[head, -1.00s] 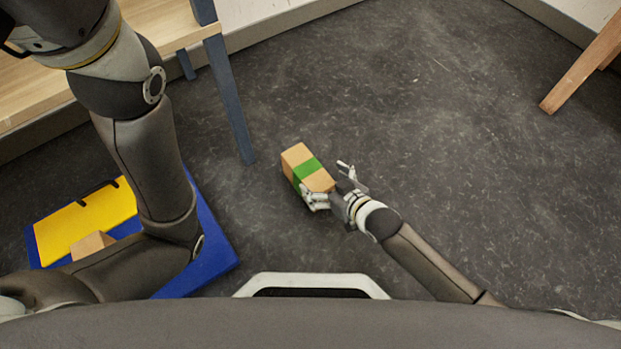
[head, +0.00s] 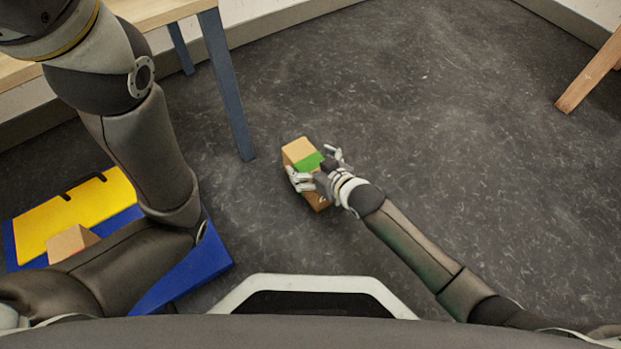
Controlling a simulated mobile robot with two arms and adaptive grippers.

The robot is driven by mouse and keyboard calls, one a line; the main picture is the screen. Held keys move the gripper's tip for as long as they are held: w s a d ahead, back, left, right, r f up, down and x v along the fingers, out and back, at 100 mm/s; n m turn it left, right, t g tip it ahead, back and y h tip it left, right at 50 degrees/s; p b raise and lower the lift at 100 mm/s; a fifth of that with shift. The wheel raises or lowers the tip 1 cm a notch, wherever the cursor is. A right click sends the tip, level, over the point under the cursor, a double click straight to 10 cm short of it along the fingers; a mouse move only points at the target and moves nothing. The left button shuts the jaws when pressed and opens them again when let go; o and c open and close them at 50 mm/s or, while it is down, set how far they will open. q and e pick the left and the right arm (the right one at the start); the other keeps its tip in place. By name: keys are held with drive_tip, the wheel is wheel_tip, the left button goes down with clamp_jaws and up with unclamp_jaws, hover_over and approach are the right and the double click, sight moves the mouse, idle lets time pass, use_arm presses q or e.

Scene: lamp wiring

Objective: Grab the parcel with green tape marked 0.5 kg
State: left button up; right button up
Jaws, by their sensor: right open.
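The parcel (head: 299,150) is a light brown box with a green tape band across its middle. It lies on the dark floor in the centre of the head view. No weight marking can be read on it. My right gripper (head: 317,166) is open over the parcel, with one finger at its left side and the other at its right side. The gripper hides part of the tape and of the near half. I cannot tell whether the fingers touch the box. My left arm fills the left side, but its gripper is out of view.
A blue tray (head: 192,283) with a yellow panel (head: 75,212) and another brown box (head: 72,243) lies at lower left, partly behind my left arm. A table's blue-grey leg (head: 229,90) stands left of the parcel. A wooden leg (head: 590,75) is at far right. The floor right of the parcel is clear.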

drive_tip(key=shift+w+a+f, duration=0.1)
drive_tip(key=shift+w+a, duration=0.05)
drive_tip(key=shift+f, duration=0.15)
drive_tip(key=c, duration=1.9)
